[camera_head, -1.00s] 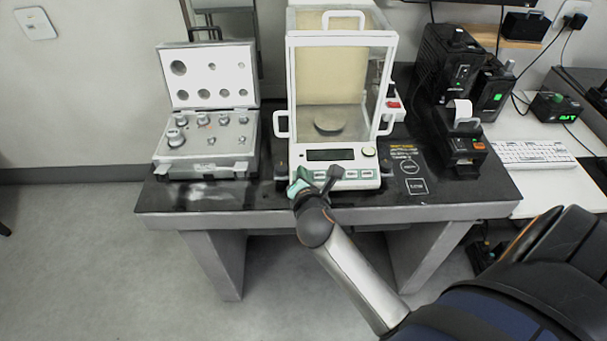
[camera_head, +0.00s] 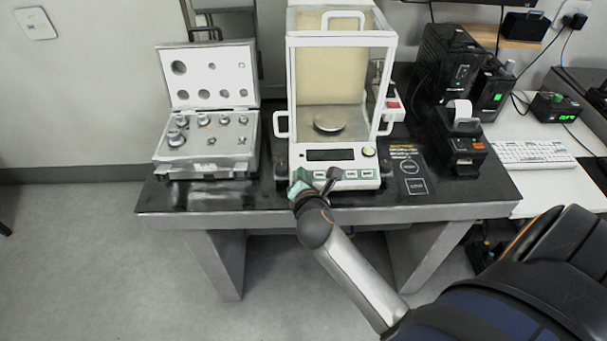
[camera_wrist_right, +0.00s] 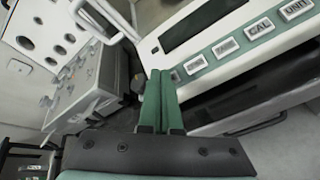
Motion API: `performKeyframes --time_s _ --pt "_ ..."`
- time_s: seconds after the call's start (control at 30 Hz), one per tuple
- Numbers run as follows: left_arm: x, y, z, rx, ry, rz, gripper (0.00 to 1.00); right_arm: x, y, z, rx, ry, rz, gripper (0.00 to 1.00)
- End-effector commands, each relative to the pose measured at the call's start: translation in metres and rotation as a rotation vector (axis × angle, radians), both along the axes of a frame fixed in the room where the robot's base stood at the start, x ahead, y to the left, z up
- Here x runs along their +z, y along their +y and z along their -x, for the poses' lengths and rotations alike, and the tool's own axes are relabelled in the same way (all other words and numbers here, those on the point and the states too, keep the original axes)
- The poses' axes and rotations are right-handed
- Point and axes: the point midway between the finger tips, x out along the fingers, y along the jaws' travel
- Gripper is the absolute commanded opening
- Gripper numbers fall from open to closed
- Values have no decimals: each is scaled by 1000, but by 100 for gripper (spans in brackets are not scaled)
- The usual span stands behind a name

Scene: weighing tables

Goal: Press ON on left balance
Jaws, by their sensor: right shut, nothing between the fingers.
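The balance (camera_head: 341,39) stands on the dark table, a white-framed glass case with a round pan (camera_head: 329,122) inside. Its front panel carries a dark, blank-looking display (camera_head: 330,155) and a row of buttons. In the right wrist view the display (camera_wrist_right: 205,22) and buttons show, with CAL (camera_wrist_right: 260,28) and UNIT (camera_wrist_right: 297,8) readable. My right gripper (camera_head: 299,182) is shut and empty at the left end of the button row. Its green fingertips (camera_wrist_right: 159,74) cover part of the leftmost button; whether they touch it I cannot tell. My left gripper is not in view.
An open weight case (camera_head: 207,160) stands left of the balance. A small printer (camera_head: 465,145) and black boxes (camera_head: 450,60) are at the right, with a keyboard (camera_head: 533,155) on the white side table. The table's front edge (camera_head: 240,217) lies below my right wrist.

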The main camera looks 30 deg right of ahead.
Motion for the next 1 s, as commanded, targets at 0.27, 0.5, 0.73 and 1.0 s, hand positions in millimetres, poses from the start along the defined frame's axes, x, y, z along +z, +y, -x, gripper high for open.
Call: performKeyframes --time_s 0.27,0.5,0.73,1.0 --pt "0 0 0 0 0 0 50 -3 -1 -1 0 1 1 0" --pt "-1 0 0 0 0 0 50 -6 -1 -2 0 0 1 0" --pt "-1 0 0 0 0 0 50 -7 -2 -2 0 0 0 0" --pt "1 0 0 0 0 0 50 -6 -1 -2 0 1 -1 0"
